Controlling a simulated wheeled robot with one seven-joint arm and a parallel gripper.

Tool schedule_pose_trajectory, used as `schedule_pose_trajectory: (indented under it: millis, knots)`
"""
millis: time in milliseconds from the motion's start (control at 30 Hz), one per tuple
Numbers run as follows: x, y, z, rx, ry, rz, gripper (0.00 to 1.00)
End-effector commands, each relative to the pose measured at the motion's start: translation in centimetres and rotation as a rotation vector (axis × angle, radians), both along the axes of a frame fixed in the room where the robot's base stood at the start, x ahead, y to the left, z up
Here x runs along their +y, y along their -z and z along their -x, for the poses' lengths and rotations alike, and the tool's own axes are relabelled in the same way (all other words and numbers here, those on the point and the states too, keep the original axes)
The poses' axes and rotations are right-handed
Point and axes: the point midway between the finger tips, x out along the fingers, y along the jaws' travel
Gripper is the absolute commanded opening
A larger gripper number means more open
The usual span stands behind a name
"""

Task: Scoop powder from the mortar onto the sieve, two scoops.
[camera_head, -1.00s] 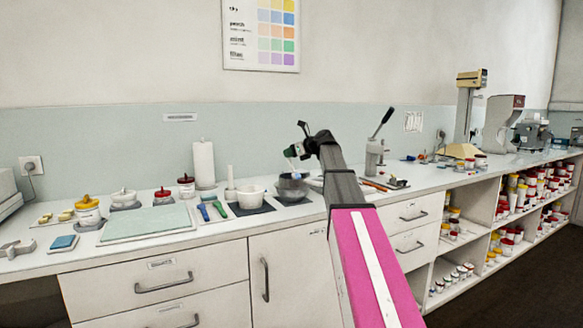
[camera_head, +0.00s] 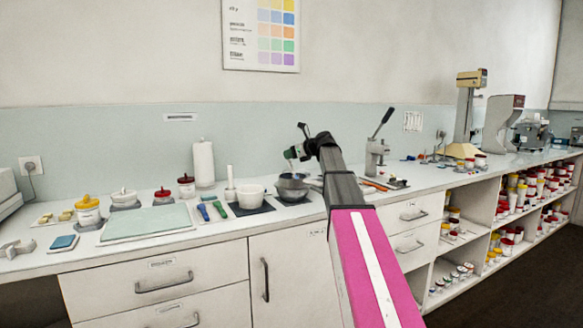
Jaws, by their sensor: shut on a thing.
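The white mortar (camera_head: 250,197) stands on a dark mat on the counter. A grey metal bowl-like vessel, which looks like the sieve (camera_head: 292,190), stands just to its right. My gripper (camera_head: 299,152) is above the sieve, at the end of my arm. It is shut on a small tool with a pale end, seemingly the scoop (camera_head: 290,155), which is tilted down over the sieve without visibly touching it. The jaws are partly hidden by my wrist. Powder in the mortar, scoop or sieve is too small to make out.
A white upright pestle-like piece (camera_head: 230,184) stands behind the mortar. Blue and green handled tools (camera_head: 212,211) lie to its left, beside a pale green mat (camera_head: 148,222). A lever press (camera_head: 375,155) stands to the right of my arm.

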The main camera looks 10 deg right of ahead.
Motion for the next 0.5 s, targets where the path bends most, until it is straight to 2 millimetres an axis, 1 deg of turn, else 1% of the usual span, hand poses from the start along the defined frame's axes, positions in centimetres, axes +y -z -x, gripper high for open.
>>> schedule_pose_trajectory:
  millis: [500]
  knots:
    - [0.0, -3.0, -0.1, -0.001, 0.000, 0.001, 0.00]
